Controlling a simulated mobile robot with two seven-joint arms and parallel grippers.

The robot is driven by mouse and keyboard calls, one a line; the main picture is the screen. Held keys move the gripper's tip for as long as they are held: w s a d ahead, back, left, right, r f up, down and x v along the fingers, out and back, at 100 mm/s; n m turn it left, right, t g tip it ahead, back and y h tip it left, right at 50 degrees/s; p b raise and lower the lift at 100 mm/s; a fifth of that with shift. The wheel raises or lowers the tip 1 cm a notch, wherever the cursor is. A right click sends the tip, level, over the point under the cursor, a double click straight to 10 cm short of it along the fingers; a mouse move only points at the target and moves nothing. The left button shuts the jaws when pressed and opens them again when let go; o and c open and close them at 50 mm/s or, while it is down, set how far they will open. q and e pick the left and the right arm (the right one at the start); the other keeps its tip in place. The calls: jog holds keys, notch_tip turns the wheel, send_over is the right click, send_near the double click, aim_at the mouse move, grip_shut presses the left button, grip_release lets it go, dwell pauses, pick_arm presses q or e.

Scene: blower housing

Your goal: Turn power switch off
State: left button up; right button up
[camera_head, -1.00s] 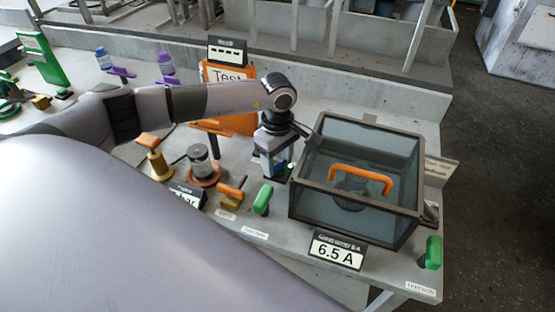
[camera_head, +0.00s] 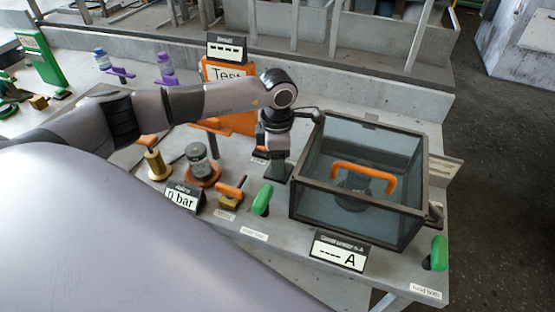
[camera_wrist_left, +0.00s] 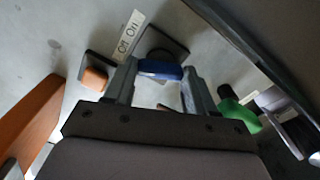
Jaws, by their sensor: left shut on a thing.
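The blue switch knob (camera_wrist_left: 160,70) sits on a dark square base, beside a white label (camera_wrist_left: 130,34) reading "Off On" in the left wrist view. My left gripper (camera_wrist_left: 158,82) has one finger on each side of the knob and is shut on it. In the head view the left gripper (camera_head: 275,172) points down at the bench, just left of the glass box, and its wrist hides the knob. The current display (camera_head: 339,253) shows dashes before "A". My right gripper is not in view.
The glass box (camera_head: 365,215) with an orange handle (camera_head: 362,178) stands close to the right of my left gripper. Green handles (camera_head: 262,199) and an orange-topped valve (camera_head: 232,190) stand in front. The orange "Test" panel (camera_head: 232,95) is behind my forearm.

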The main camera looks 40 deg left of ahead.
pick_arm(q)
jog(key=shift+n, duration=0.7)
jog(key=o, duration=1)
jog(key=shift+o, duration=0.2)
jog(key=shift+r, duration=0.15)
notch_tip(320, 180, up, 7)
jog(key=shift+b, duration=0.45)
